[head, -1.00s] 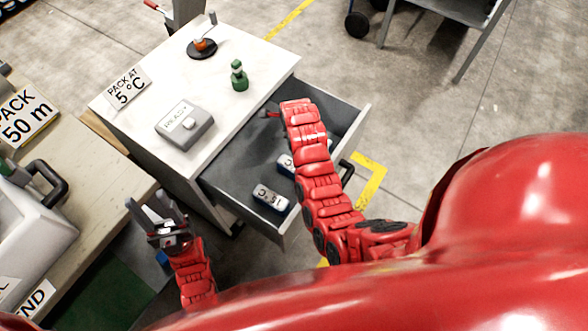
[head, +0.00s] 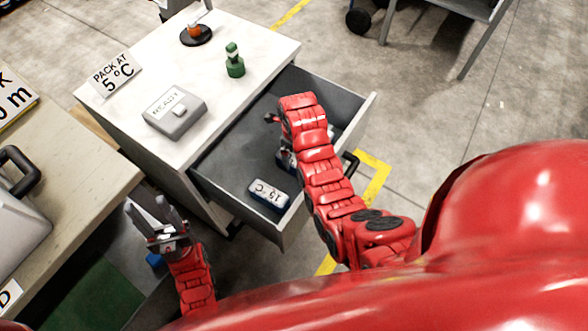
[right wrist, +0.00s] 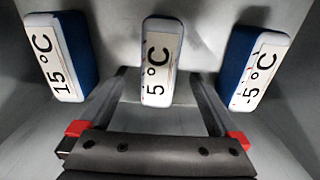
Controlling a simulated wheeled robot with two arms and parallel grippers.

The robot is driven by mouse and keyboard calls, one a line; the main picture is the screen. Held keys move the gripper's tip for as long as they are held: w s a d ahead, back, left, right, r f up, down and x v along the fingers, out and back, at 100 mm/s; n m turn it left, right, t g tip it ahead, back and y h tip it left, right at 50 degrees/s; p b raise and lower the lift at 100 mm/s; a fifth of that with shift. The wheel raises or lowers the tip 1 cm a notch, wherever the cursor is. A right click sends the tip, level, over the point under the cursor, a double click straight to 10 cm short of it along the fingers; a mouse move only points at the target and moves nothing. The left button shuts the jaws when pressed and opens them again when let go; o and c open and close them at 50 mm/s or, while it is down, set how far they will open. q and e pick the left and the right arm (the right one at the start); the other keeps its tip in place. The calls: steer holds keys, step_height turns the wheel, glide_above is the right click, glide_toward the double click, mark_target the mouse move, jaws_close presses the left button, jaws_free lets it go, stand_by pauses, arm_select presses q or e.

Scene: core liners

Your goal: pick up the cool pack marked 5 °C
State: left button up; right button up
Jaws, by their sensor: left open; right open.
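The cool pack marked 5 °C (right wrist: 158,62) lies in the middle of a row of three in the right wrist view, blue-grey with a white label. The pack marked 15 °C (right wrist: 58,57) is left of it and the pack marked -5 °C (right wrist: 254,68) right of it. My right gripper (right wrist: 160,78) is open, its fingers on either side of the 5 °C pack; contact cannot be told. In the head view my right arm hides most of the packs; the 15 °C pack (head: 269,194) shows clear. My left gripper (head: 149,213) is open and empty beside the cabinet.
The packs lie in an open grey drawer (head: 226,172) with raised walls. On the white cabinet top (head: 205,75) stand a grey box (head: 174,112), a green bottle-like object (head: 234,62) and a sign reading PACK AT 5 °C (head: 115,73). A bench (head: 85,190) stands at left.

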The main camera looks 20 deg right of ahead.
steer(key=shift+f, duration=3.2)
steer(key=shift+c, duration=0.3)
jaws_close()
